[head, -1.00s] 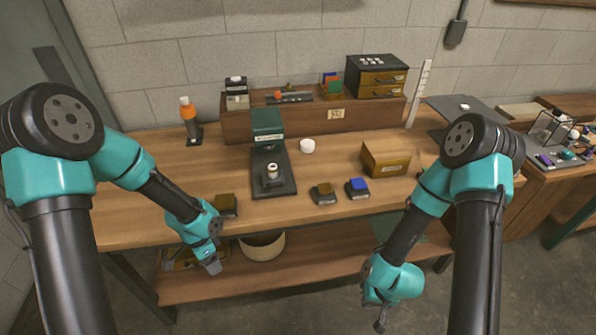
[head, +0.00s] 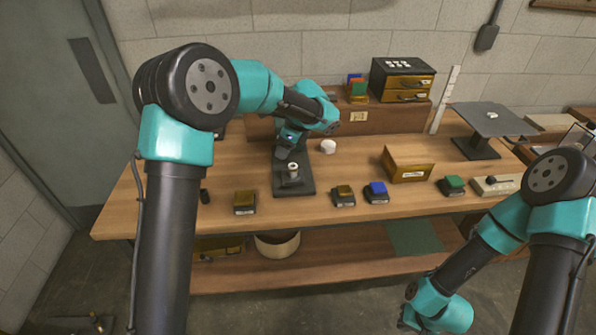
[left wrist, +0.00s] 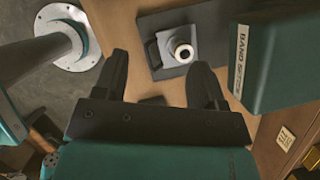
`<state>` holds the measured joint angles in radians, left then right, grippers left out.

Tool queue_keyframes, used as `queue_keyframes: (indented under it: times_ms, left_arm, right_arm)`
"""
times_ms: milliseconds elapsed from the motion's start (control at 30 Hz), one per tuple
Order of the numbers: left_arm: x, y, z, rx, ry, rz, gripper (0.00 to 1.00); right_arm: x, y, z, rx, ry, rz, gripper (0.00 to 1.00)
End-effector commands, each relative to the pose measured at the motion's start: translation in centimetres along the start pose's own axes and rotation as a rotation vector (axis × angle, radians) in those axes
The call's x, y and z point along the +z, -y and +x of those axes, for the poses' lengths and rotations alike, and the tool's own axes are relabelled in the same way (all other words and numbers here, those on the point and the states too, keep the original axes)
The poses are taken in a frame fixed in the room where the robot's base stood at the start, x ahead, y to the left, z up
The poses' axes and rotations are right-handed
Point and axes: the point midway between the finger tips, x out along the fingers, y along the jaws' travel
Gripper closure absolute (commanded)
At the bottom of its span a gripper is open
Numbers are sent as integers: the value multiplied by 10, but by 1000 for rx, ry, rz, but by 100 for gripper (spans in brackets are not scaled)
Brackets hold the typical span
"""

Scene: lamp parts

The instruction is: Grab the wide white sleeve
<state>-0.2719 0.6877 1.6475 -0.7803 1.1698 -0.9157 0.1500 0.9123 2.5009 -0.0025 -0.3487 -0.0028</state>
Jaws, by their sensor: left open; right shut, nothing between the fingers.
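A short, wide white cylinder (head: 328,146), which looks like the wide white sleeve, stands on the bench right of the band setter. It does not show in the left wrist view. My left gripper (head: 281,157) is over the band setter, left of the cylinder. In the left wrist view its two fingers (left wrist: 161,80) are spread with nothing between them. The band setter's grey block with a pale ring (left wrist: 182,52) lies beyond the fingertips. My right wrist is low at the head view's bottom edge; its fingers are out of frame.
The green band setter head (left wrist: 275,60) stands close to the right of my left fingers. A wooden box (head: 408,165) and small dark blocks with coloured tops, including a blue one (head: 376,192), lie to the right. A raised shelf (head: 385,120) runs behind.

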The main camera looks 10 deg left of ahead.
Motion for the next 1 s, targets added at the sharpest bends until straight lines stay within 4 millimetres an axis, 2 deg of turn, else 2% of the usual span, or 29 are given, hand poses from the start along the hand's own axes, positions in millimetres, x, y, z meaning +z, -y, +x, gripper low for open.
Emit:
queue_keyframes:
  times_ms: [33, 133, 233, 367, 700, 867, 1000]
  left_arm:
    - [-14, 13, -15, -15, 3, 14, 36]
    - [-32, 29, -36, -29, 7, 33, 36]
    - [-41, 36, -48, -36, 9, 44, 36]
    - [-43, 38, -51, -37, 10, 47, 36]
    - [-43, 38, -45, -36, 10, 47, 36]
    - [-42, 38, -25, -33, 9, 45, 36]
    - [-42, 39, -1, -33, 10, 47, 36]
  right_arm:
    - [0, 0, 0, 0, 0, 0, 100]
    - [0, 0, 0, 0, 0, 0, 100]
    - [0, 0, 0, 0, 0, 0, 100]
    - [0, 0, 0, 0, 0, 0, 100]
    - [0, 0, 0, 0, 0, 0, 100]
    - [0, 0, 0, 0, 0, 0, 100]
    - [0, 0, 0, 0, 0, 0, 100]
